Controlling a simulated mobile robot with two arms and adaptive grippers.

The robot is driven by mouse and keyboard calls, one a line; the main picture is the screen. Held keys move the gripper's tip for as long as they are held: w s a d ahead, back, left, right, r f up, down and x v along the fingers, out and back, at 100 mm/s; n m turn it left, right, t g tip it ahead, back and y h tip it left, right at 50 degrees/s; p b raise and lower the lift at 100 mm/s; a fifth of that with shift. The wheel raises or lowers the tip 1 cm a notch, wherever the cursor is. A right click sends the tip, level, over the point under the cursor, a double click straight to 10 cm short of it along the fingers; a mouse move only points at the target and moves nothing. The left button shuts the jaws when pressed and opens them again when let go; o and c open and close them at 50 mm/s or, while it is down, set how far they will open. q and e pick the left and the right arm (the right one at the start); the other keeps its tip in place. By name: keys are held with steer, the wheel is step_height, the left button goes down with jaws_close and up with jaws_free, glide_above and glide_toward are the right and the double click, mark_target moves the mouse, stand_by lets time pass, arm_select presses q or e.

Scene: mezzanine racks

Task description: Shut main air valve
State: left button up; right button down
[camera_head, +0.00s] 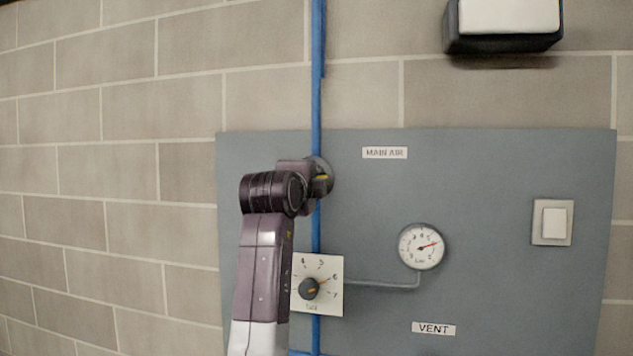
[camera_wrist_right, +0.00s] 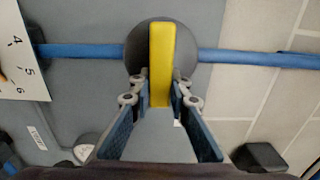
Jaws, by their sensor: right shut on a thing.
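The main air valve has a yellow handle (camera_wrist_right: 161,60) on a round dark grey body (camera_wrist_right: 135,57), set on a blue pipe (camera_wrist_right: 230,58). In the right wrist view the handle lies crosswise to the pipe. My right gripper (camera_wrist_right: 161,100) is shut on the near end of the handle, one finger on each side. In the head view my right arm reaches up to the valve body (camera_head: 327,172) below left of the MAIN AIR label (camera_head: 384,153). My left gripper is not in view.
A dark box with a white front (camera_head: 508,20) juts from the wall above.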

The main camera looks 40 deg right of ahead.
steer(key=shift+f, duration=0.2)
steer(key=c, duration=2.2)
jaws_free()
steer(key=o, duration=0.4)
steer(key=shift+s+r, duration=0.1)
steer(key=v, duration=0.7)
steer(key=shift+s+a, duration=0.1)
steer(key=shift+s, duration=0.05)
